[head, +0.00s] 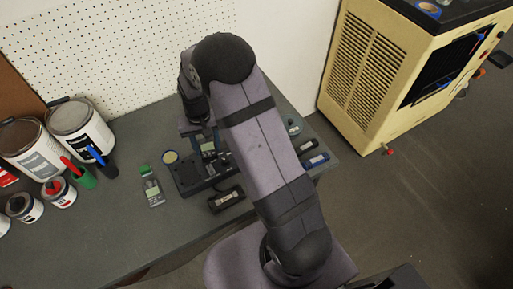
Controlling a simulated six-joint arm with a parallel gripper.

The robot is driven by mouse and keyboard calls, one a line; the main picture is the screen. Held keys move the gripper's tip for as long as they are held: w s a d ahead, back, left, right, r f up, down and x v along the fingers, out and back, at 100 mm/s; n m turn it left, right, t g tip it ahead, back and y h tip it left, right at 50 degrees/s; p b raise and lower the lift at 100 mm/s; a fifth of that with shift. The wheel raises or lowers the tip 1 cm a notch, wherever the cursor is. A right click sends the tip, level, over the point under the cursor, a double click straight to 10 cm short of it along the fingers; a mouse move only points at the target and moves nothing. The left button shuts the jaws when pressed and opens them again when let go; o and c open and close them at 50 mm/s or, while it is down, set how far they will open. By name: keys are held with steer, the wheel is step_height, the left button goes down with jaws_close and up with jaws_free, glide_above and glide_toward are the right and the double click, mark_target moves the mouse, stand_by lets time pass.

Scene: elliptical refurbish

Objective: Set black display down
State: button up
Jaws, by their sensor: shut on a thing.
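My gripper (206,137) points down over the dark bench, partly behind my arm. It is shut on a small dark device with a grey-green face, which looks like the black display (208,149). The display is just above or touching a black tray-like block (187,184); I cannot tell which. Another black device with a pale label (226,198) lies on the bench in front of the block.
A green-capped bottle (152,187) and a round yellowish lid (170,157) are left of the block. Blue-ended dark items (315,161) lie right of my arm. Paint cans (80,128) and brushes stand at left. A pegboard (125,45) rises behind. The bench's front left is clear.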

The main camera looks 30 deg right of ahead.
steer(key=w+d+m+b, duration=0.2)
steer(key=d+m+b, duration=0.1)
steer(key=d, duration=1)
steer(key=s+d+r+n+b, duration=0.1)
steer(key=s+d+r+n, duration=0.2)
steer(key=s+d+n, duration=0.1)
steer(key=shift+s+d+r+n+b, duration=0.2)
steer(key=shift+d+n+b, duration=0.15)
steer(key=shift+d+n, duration=0.5)
steer(key=shift+f, duration=0.15)
steer(key=shift+f+p, duration=0.7)
steer(key=shift+f, duration=4.2)
steer(key=shift+f, duration=0.1)
